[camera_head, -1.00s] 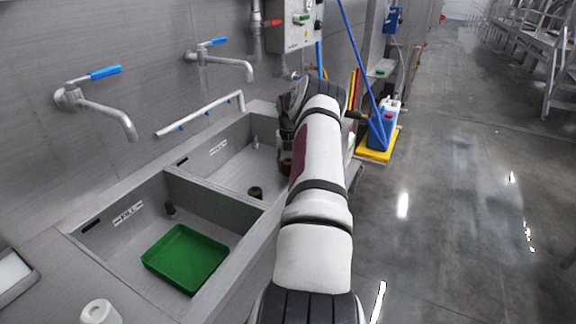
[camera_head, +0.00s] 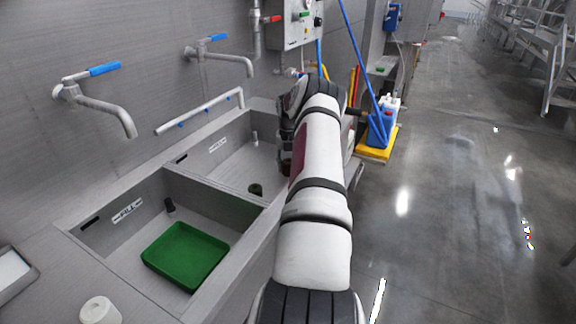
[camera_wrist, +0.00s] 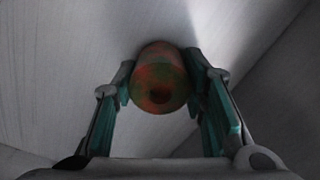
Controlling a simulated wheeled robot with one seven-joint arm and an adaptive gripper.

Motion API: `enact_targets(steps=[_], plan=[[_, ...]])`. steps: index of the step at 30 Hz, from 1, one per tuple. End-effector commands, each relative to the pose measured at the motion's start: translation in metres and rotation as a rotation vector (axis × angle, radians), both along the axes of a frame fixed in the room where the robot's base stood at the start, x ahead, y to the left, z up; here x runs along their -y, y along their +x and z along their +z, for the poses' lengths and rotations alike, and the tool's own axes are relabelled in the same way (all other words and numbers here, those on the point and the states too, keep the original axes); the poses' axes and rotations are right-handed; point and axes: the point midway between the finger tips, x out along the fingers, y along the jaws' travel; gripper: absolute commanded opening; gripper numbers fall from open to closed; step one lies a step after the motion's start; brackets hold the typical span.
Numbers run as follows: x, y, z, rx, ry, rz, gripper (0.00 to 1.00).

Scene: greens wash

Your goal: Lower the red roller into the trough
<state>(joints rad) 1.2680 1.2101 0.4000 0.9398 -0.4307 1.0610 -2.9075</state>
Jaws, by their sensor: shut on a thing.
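The red roller (camera_wrist: 161,72) shows in the wrist view as a short, mottled red-and-green cylinder with a dark hole in its near end. My gripper (camera_wrist: 163,88) has its two teal-padded fingers closed on it, one on each side. In the head view my arm hides most of the gripper, which is over the right part of the sink. A small dark red patch (camera_head: 286,168) beside the arm may be the roller. The steel trough has two basins, a left one (camera_head: 150,238) and a right one (camera_head: 225,172). I cannot tell the roller's height above the basin floor.
A green tray (camera_head: 185,256) lies in the left basin. A dark round piece (camera_head: 256,189) is on the right basin's floor. Two blue-handled taps (camera_head: 100,105) (camera_head: 225,60) and a pipe (camera_head: 200,112) project from the wall.

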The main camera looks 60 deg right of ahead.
Motion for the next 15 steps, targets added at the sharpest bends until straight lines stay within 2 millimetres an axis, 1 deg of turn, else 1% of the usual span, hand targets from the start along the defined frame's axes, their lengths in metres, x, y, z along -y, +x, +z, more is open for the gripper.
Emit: enact_targets(steps=[8,14,15], plan=[[0.0,-0.0001,-0.0041,0.0,0.0,0.0,0.1],[0.0,-0.0002,-0.0036,0.0,0.0,0.0,0.1],[0.0,-0.0002,-0.0036,0.0,0.0,0.0,0.48]])
